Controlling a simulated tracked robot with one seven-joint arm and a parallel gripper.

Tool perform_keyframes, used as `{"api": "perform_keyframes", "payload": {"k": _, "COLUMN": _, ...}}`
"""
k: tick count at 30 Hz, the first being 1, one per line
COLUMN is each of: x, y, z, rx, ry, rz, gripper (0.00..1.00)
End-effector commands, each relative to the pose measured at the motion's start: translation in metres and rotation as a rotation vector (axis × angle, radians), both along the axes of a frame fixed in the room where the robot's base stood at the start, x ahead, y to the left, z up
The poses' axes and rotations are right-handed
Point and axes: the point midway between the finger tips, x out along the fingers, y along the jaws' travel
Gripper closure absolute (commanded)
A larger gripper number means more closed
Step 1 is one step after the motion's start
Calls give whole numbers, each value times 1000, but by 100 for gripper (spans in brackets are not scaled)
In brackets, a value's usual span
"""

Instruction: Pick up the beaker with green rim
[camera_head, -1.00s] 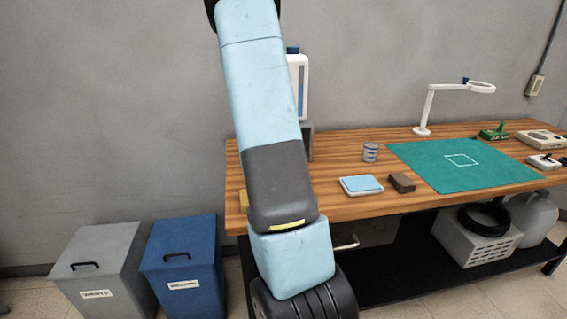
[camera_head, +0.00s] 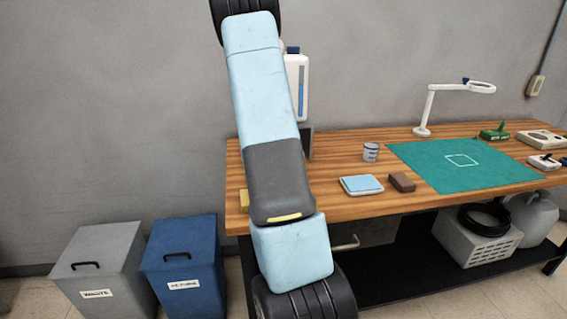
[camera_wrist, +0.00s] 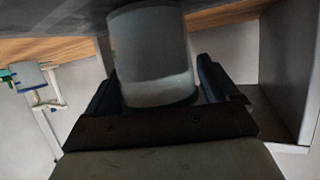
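In the wrist view, my gripper (camera_wrist: 160,92) has its two dark fingers on either side of a pale grey, cylindrical beaker (camera_wrist: 150,45). The fingers lie close against both sides of it and look shut on it. A lighter band shows around the beaker's end nearest the palm. In the head view, my arm hides the gripper and this beaker. Another small clear beaker with blue markings (camera_head: 370,152) stands upright on the wooden bench (camera_head: 340,206).
A blue-topped tray (camera_head: 361,185), a brown block (camera_head: 402,182) and a green mat (camera_head: 470,180) lie on the bench. A white lamp (camera_head: 428,110) stands behind the mat. Grey (camera_head: 98,265) and blue (camera_head: 182,260) bins stand left.

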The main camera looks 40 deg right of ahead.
Motion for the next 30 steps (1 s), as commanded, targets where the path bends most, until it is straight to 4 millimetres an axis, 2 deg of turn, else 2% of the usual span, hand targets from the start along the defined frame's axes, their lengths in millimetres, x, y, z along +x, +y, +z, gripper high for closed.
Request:
{"api": "perform_keyframes", "payload": {"k": 2, "x": 0, "y": 0, "z": 0, "rx": 0, "ry": 0, "rz": 0, "gripper": 20}}
{"api": "perform_keyframes", "payload": {"k": 16, "x": 0, "y": 0, "z": 0, "rx": 0, "ry": 0, "rz": -1, "gripper": 65}}
{"api": "perform_keyframes", "payload": {"k": 23, "x": 0, "y": 0, "z": 2, "rx": 0, "ry": -1, "rz": 0, "gripper": 65}}
{"api": "perform_keyframes", "payload": {"k": 26, "x": 0, "y": 0, "z": 9, "rx": -1, "ry": -2, "rz": 0, "gripper": 65}}
{"api": "perform_keyframes", "payload": {"k": 30, "x": 1, "y": 0, "z": 26, "rx": -2, "ry": -4, "rz": 0, "gripper": 65}}
